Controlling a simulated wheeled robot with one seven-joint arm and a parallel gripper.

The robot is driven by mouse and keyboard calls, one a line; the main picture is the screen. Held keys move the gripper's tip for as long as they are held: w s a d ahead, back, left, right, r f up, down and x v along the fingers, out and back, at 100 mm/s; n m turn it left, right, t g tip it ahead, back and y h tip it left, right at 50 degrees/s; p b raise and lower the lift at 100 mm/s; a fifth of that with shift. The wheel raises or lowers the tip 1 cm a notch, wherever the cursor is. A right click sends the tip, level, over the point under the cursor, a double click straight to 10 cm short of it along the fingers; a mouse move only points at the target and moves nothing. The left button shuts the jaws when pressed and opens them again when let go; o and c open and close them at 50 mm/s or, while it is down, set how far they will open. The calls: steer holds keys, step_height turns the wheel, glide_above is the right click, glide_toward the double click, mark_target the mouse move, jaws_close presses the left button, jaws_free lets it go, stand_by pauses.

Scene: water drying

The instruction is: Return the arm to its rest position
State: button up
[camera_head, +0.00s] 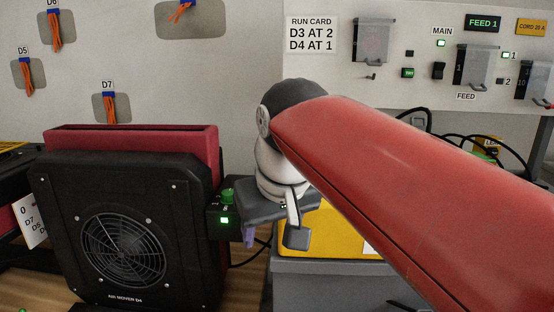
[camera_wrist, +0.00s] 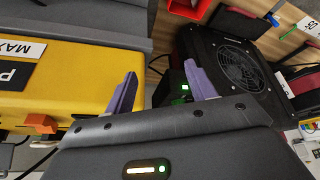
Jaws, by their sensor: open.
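My arm reaches across the head view, its red link running from the right edge to a dark joint near the middle. My gripper (camera_wrist: 161,86) shows two purple fingers spread apart in the wrist view, with nothing between them. In the head view one purple fingertip shows below the dark gripper body, just right of the air mover's control box (camera_head: 224,215). The black air mover D4 (camera_head: 190,180) stands at the left and also shows at the upper right of the wrist view (camera_wrist: 207,50). I cannot tell if the gripper touches the box.
A yellow case (camera_head: 325,235) sits on a grey box (camera_head: 310,285) right behind the gripper; the yellow case also fills the left of the wrist view (camera_wrist: 75,75). A maroon unit (camera_head: 200,140) stands behind the air mover. A wall panel (camera_head: 420,90) with switches is at the back right.

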steer(key=s+d+f+m, duration=0.2)
steer(key=s+d+f, duration=0.3)
steer(key=d+f, duration=0.3)
steer(key=s+d+f+m+t+h, duration=0.1)
steer(key=s+d+f+m, duration=0.1)
steer(key=s+d+f, duration=0.3)
steer(key=d+f, duration=0.3)
steer(key=f, duration=0.1)
steer(key=shift+s+d+f+m+h, duration=0.15)
steer(key=shift+s+f+m+h, duration=0.15)
steer(key=shift+s+m, duration=0.1)
